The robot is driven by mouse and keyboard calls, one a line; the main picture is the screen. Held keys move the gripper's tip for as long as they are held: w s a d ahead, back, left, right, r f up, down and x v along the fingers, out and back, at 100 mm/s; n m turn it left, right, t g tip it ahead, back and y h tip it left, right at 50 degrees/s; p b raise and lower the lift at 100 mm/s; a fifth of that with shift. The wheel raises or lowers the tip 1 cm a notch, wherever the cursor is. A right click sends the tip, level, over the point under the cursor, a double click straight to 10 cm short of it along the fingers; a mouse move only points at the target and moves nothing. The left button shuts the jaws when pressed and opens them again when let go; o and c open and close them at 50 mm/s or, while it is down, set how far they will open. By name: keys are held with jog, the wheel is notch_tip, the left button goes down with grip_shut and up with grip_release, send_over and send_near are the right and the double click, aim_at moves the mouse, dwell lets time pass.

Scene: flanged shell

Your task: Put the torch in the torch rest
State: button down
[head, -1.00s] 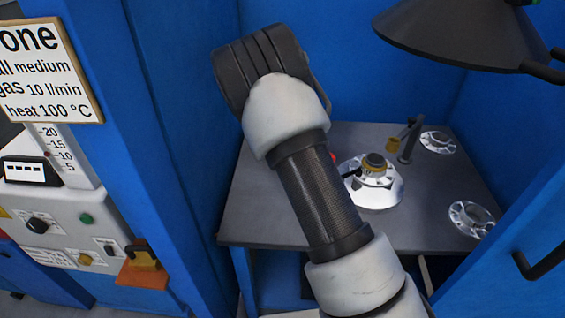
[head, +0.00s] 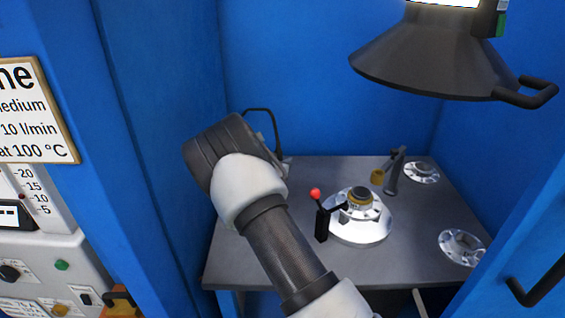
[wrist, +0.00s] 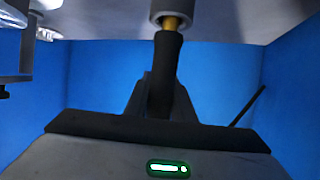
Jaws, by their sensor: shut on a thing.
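In the wrist view my gripper (wrist: 160,100) is shut on what appears to be the torch (wrist: 168,58), a black handle with a brass neck and a grey end at the picture's top. In the head view my wrist hides the jaws and most of the torch; a thin black cable (head: 275,122) loops up behind it, over the bench's back left. I cannot tell for sure which thing is the torch rest. A dark slanted post with a yellow cup (head: 378,176) stands at the bench's back, and an orange bracket (head: 122,302) is on the panel at lower left.
The grey bench (head: 290,265) carries a flanged shell (head: 360,228) with a red-knobbed black clamp (head: 320,222) beside it. Two loose flanges (head: 421,172) lie at right. A black lamp hood (head: 430,65) hangs above. Blue walls enclose the bench.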

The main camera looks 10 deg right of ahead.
jog(key=shift+f, duration=0.25)
jog(key=c, duration=1.5)
grip_release()
jog(key=shift+r, duration=0.1)
